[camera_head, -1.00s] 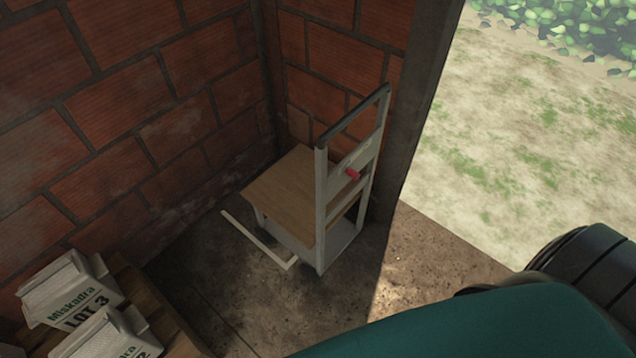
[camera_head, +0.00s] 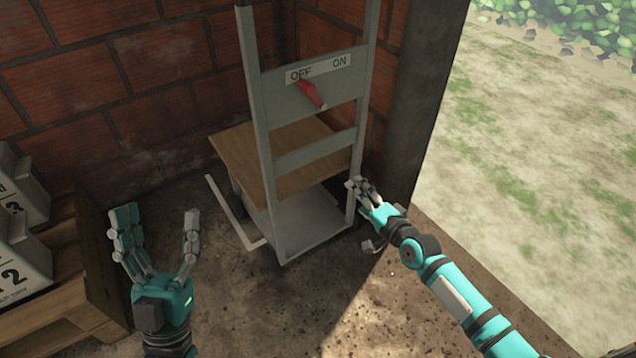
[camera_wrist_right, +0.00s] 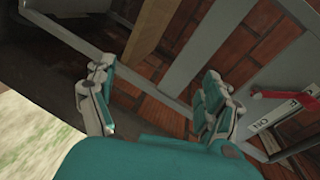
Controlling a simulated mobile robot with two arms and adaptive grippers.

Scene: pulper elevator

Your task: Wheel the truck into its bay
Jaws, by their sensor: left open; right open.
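The truck has a grey upright frame (camera_head: 262,150), a wooden upper shelf (camera_head: 228,158) and a pale lower deck (camera_head: 305,222). It stands upright in the brick corner. A red lever (camera_head: 312,94) sits under an OFF/ON label on the frame. A white line (camera_head: 228,208) on the floor runs along the truck's left side, and the truck hides any part behind it. My left gripper (camera_head: 157,232) is open and empty, left of the truck and apart from it. My right gripper (camera_head: 366,196) is open beside the frame's right post; the wrist view shows the grey post (camera_wrist_right: 180,100) close to its fingers; contact is unclear.
Brick walls close the back and left. A dark door post (camera_head: 412,110) stands right of the truck, with open ground outside. The floor in front is clear.

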